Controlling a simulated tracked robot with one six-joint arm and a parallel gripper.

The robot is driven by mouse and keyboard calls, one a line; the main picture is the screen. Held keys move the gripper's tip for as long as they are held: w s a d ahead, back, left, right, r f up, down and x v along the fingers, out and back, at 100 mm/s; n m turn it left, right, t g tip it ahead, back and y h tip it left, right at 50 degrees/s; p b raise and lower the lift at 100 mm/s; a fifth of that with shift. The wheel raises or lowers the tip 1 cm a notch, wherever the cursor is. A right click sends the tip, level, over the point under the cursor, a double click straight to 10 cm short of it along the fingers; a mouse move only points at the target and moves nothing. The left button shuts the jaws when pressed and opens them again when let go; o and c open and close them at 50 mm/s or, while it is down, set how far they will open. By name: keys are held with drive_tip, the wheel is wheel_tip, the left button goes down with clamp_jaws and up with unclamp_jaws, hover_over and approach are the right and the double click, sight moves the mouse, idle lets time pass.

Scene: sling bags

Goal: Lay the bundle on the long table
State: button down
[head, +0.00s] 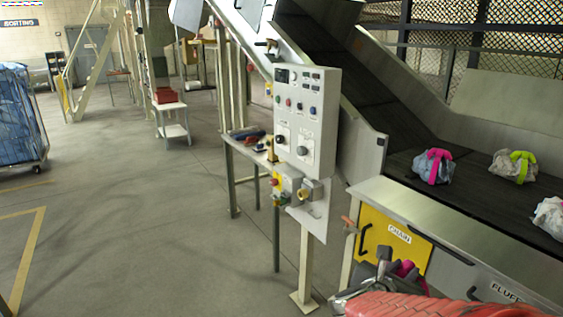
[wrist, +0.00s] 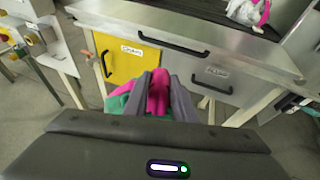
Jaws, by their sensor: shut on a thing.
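My gripper (head: 383,272) is in the lower right of the head view, in front of the conveyor's yellow panel. In the wrist view my gripper (wrist: 160,78) is shut on a bright pink strap. The strap belongs to a bundle (wrist: 158,95) with teal cloth showing beside and below the fingers. In the head view only a little pink of the bundle (head: 406,268) shows; the rest is hidden by my gripper and arm. I cannot tell for sure which surface is the long table.
A dark conveyor belt (head: 470,200) carries a pink-strapped bundle (head: 433,166), a lime-strapped bundle (head: 514,166) and a whitish one (head: 549,216). A control box (head: 305,118) on a post stands left of it. A narrow bench (head: 236,146) holds tools. Open floor lies left; a blue cart (head: 18,115) stands there.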

drive_tip(key=w+a+f+n+t+y, duration=0.1)
drive_tip(key=w+a+f+n+y, duration=0.1)
drive_tip(key=w+a+f, duration=0.3)
drive_tip(key=w+a+f+n+t+y, duration=0.2)
drive_tip(key=w+a+f+n+y, duration=0.1)
drive_tip(key=a, duration=0.5)
wheel_tip(320, 180, down, 2)
drive_tip(key=shift+w+a+f+y, duration=0.1)
drive_tip(key=shift+w+a+y, duration=0.25)
drive_tip(key=shift+w, duration=0.5)
